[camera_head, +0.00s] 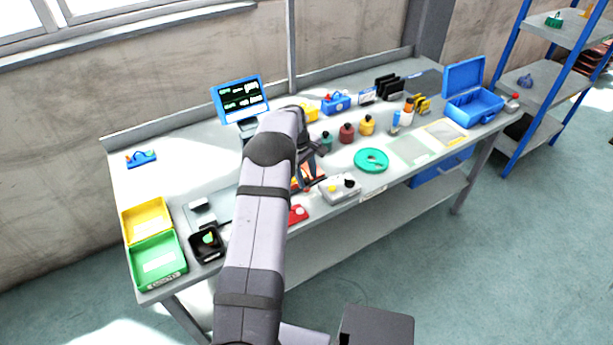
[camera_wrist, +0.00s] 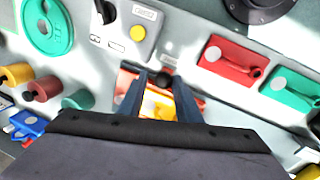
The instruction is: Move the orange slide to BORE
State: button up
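An orange and red part (camera_wrist: 160,97), which looks like the orange slide, lies beneath my gripper (camera_wrist: 163,78) in the wrist view. It shows between and on both sides of the two fingers, and a dark round knob sits between their tips. The fingers stand apart, and I cannot tell whether they touch the part. In the head view my gripper (camera_head: 312,178) is low over the bench, and the orange part (camera_head: 296,184) is partly hidden by my arm. A red slide (camera_wrist: 228,66) and a green slide (camera_wrist: 292,88) lie to the right in the wrist view. I cannot read a BORE label.
A grey box with a yellow button (camera_head: 340,188) stands close by, with a green ring (camera_head: 371,160) beyond it. Several knobbed weights (camera_head: 346,133) stand behind. Yellow (camera_head: 147,220) and green (camera_head: 157,262) trays are at the left, a blue case (camera_head: 473,106) at the right.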

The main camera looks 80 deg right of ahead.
jog(key=shift+r, duration=0.1)
jog(key=shift+w+a+r+b, duration=0.2)
jog(key=shift+r+b, duration=0.2)
jog(key=shift+r, duration=0.8)
jog(key=shift+w+a+r+b, duration=0.15)
jog(key=shift+r+b, duration=0.25)
jog(key=shift+r, duration=0.75)
jog(key=shift+w+a+r+b, duration=0.1)
jog(key=shift+a+r+b, duration=0.25)
jog(key=shift+r, duration=0.85)
jog(key=shift+s+d, duration=0.1)
jog(key=shift+d, duration=0.05)
jog(key=w+a+r+n, duration=0.2)
jog(key=w+a, duration=1.2)
jog(key=w, duration=0.4)
jog(key=w+a+r+n+t, duration=0.1)
jog(key=w+a, duration=0.2)
jog(key=a, duration=0.5)
jog(key=w+a+n, duration=0.1)
jog(key=w+a, duration=0.3)
jog(key=a, duration=0.3)
jog(key=s+a+n+y, duration=0.1)
jog(key=a, duration=1.6)
jog(key=s+a+f+n, duration=0.1)
jog(key=s+a+f, duration=0.1)
jog(key=s+a, duration=0.7)
jog(key=a, duration=0.3)
jog(key=shift+s+f+n+y, duration=0.2)
jog(key=shift+f+n+y, duration=0.15)
jog(key=shift+n+y, duration=0.05)
